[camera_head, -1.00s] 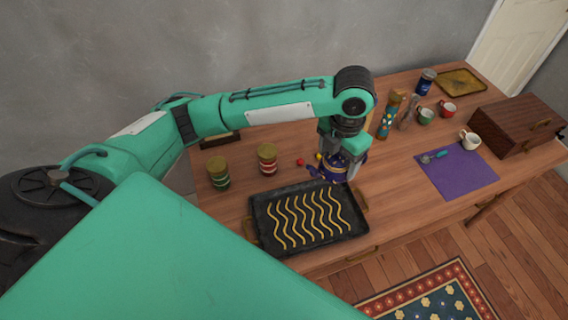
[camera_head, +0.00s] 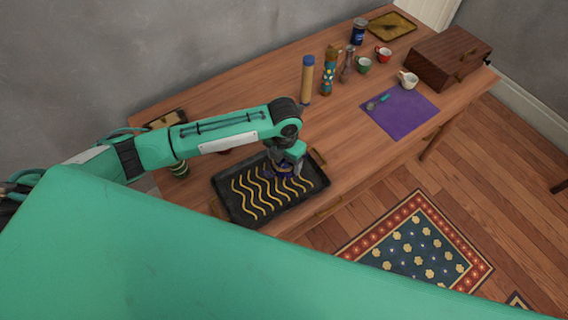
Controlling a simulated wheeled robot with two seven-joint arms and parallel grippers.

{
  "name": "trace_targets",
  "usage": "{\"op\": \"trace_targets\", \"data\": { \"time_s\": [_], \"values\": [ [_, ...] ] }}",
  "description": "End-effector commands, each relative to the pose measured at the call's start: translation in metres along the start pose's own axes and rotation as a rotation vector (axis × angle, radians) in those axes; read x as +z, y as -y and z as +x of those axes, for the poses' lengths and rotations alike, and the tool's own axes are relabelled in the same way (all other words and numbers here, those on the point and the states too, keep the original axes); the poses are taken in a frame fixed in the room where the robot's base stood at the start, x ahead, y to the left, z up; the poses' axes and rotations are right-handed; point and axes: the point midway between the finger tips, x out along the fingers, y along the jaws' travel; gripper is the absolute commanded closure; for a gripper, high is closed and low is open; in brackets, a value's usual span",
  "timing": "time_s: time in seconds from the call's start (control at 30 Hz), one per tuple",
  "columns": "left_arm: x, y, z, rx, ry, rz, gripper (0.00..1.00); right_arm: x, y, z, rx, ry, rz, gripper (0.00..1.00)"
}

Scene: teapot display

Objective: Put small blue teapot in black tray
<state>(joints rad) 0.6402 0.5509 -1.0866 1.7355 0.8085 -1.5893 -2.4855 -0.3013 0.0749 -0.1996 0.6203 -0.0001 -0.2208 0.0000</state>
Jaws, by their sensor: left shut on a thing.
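The black tray (camera_head: 243,214) with yellow wavy lines lies on the wooden table near its front edge. My left gripper (camera_head: 283,172) points down over the back right part of the tray. It is shut on the small blue teapot (camera_head: 269,173), which is mostly hidden by the gripper and shows only as dark blue bits. I cannot tell whether the teapot touches the tray. My right gripper is not in view.
A purple mat (camera_head: 403,113) with a spoon, a white mug (camera_head: 407,79), a wooden box (camera_head: 447,58), a tall cylinder (camera_head: 308,77) and a patterned bottle (camera_head: 328,76) stand to the right. A green-striped jar (camera_head: 179,169) is left, beside my arm.

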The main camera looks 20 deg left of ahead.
Motion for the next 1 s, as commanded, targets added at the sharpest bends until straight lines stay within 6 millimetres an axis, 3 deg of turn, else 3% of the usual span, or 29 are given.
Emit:
{"op": "trace_targets", "data": {
  "time_s": [0.2,0.57,0.6,0.7,1.0],
  "values": [
    [-0.001,0.0,0.031,0.0,-0.002,-0.001,0.56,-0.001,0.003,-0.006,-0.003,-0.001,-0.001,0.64],
    [0.0,0.0,0.036,0.001,0.0,0.0,0.56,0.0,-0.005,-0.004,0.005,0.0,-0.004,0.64],
    [0.0,0.0,0.037,0.001,-0.001,0.0,0.23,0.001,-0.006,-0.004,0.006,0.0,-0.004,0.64],
    [-0.001,0.0,0.036,0.001,-0.001,-0.001,0.05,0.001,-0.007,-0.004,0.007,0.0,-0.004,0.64],
    [-0.001,0.0,0.035,0.0,0.0,-0.001,0.05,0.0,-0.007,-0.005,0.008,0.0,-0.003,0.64]
  ]
}}
